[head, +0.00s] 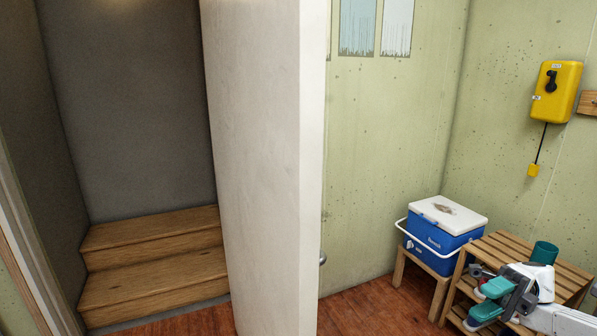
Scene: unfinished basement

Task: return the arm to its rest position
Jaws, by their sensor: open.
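My gripper (486,299) is at the lower right, in front of a slatted wooden stand. It has dark grey and teal parts and points toward the left. Its jaws are open, and I see nothing held between them. My white arm comes in from the lower right corner behind it. Part of the arm is cut off by the picture's edge.
The slatted wooden stand (513,247) bears a teal cup-like thing (544,253). A blue and white cooler (439,236) sits on a small wooden stool (426,270). A white partition (265,150) stands left of them, beside wooden steps (150,262). A yellow phone (556,92) hangs on the wall.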

